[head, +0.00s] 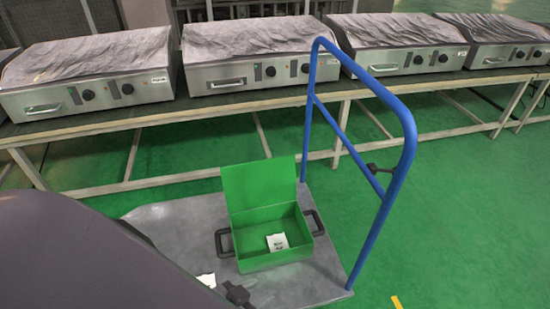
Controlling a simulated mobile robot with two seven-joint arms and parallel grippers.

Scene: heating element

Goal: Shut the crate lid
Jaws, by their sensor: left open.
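The green crate (276,260) stands on a grey platform, with its lid (259,186) raised and leaning slightly back at the far side. The crate has dark handles on its left and right sides. A white label or paper (277,242) shows inside it. My right gripper is not seen.
The grey platform (165,218) belongs to a cart with a tall blue handle frame (400,165) right of the crate. Behind, a long bench carries several metal heating units (248,66). Green floor is clear at right.

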